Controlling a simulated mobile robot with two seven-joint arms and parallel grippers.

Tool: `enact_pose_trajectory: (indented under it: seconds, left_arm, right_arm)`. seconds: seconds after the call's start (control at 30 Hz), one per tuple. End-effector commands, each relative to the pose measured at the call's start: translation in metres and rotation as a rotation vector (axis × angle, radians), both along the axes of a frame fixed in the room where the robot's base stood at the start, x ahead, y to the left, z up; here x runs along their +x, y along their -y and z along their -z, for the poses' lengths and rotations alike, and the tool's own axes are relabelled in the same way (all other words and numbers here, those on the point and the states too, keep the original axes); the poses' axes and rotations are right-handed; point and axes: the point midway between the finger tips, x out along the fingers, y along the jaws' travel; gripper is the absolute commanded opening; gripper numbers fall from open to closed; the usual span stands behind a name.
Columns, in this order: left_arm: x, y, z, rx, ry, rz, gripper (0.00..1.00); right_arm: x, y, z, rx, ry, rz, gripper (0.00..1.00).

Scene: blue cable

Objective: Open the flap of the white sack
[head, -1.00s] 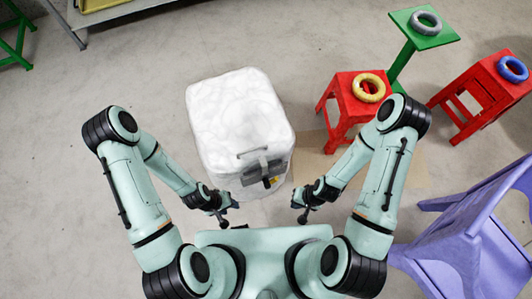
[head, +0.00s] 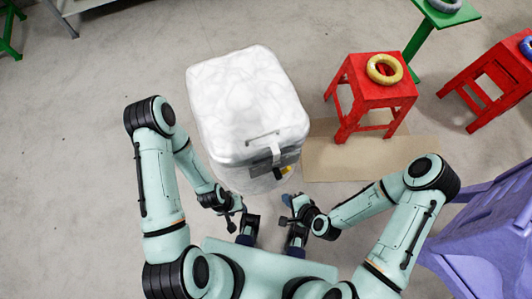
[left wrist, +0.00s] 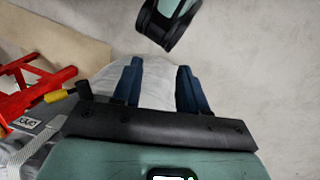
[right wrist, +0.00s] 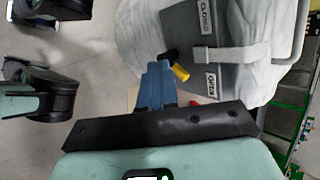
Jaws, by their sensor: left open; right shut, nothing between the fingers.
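The bulky white sack (head: 240,95) stands upright in front of me in the head view. A grey panel (right wrist: 205,45) on its near side carries a CLOSED label, an OPEN label and a pale strap (right wrist: 228,55) across it. A yellow and black handle (right wrist: 180,72) sticks out beside the panel. My right gripper (right wrist: 157,85) is shut and empty, its blue fingers just below the handle in the right wrist view; whether they touch it cannot be told. My left gripper (left wrist: 159,88) is open, with the white sack showing beyond its parted fingers. In the head view both grippers are low, near the sack's front.
A red stool (head: 385,95) with a yellow ring (head: 385,69) stands right of the sack on tan cardboard (head: 345,158). A second red stool (head: 490,85) and a green stand (head: 430,35) are farther right. A purple chair (head: 485,225) is near my right arm.

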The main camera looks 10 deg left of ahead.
Motion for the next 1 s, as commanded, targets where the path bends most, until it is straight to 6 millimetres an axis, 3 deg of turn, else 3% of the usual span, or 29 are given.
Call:
enact_pose_trajectory:
  seconds: [0.03,0.2,0.43,0.63,0.83,1.0]
  left_arm:
    - [0.0,-0.005,0.032,0.011,0.008,-0.012,0.43]
    - [0.011,-0.018,0.094,0.042,0.039,-0.043,0.43]
    - [0.03,-0.033,0.17,0.079,0.074,-0.075,0.43]
    - [0.036,-0.037,0.195,0.094,0.087,-0.069,0.43]
    - [0.035,-0.037,0.197,0.096,0.083,-0.066,0.43]
    - [0.029,-0.038,0.201,0.096,0.065,-0.067,0.43]
  right_arm:
    - [0.005,-0.015,0.016,0.107,0.013,0.084,0.0]
    - [0.037,-0.053,0.008,0.548,0.018,0.363,0.0]
    - [0.066,-0.067,-0.012,1.187,-0.102,0.601,0.0]
    - [0.074,-0.063,-0.028,1.485,-0.211,0.655,0.0]
    - [0.084,-0.069,-0.037,1.53,-0.23,0.654,0.0]
    - [0.109,-0.086,-0.043,1.527,-0.227,0.652,0.0]
